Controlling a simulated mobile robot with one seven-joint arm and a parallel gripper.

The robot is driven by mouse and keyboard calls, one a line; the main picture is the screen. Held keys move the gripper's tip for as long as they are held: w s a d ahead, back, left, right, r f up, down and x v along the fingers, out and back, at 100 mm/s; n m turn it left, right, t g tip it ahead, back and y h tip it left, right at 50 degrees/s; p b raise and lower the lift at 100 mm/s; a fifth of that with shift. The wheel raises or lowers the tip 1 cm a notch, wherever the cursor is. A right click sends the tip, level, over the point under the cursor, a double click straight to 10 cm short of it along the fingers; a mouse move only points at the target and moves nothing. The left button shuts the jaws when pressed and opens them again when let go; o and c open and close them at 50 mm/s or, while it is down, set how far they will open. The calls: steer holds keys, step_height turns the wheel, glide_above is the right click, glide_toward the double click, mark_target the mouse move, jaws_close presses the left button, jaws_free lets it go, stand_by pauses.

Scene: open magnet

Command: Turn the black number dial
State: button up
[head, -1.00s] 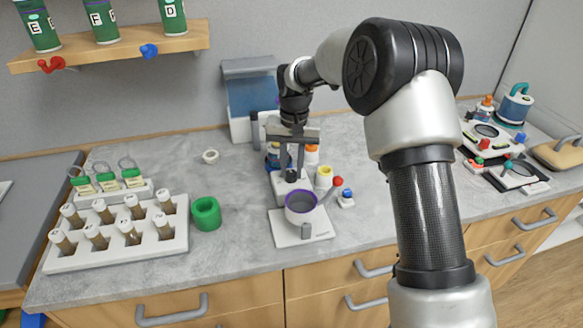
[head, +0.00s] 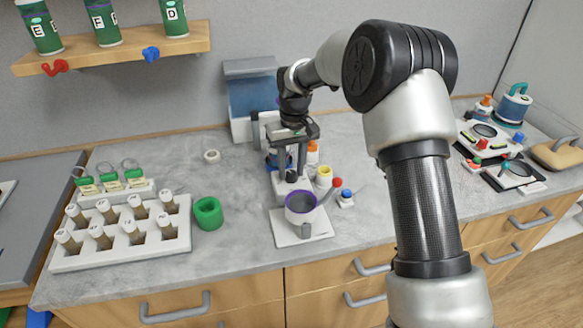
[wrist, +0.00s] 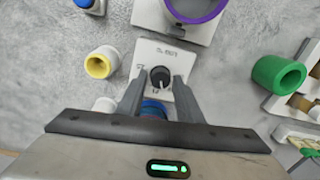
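The black number dial (wrist: 160,77) sits on the face of a white device (wrist: 178,56) with small printed marks around it. In the head view the dial (head: 292,176) shows below my fingers. My gripper (wrist: 160,84) points down over the device with one finger on each side of the dial. The fingers are open, with gaps between them and the dial in the wrist view. In the head view my gripper (head: 291,164) is just above the device. Whether a fingertip touches the dial's side cannot be told.
A purple-rimmed cup (head: 301,205) stands on a white plate in front of the device. A green ring (head: 208,213) and a vial rack (head: 120,255) are left.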

mark_target(293, 172)
steer(key=shift+o, duration=0.7)
step_height(293, 172, up, 18)
steer(key=p, duration=0.1)
steer(key=shift+d+f, duration=0.25)
steer(key=shift+d, duration=0.05)
steer(key=shift+w, duration=0.1)
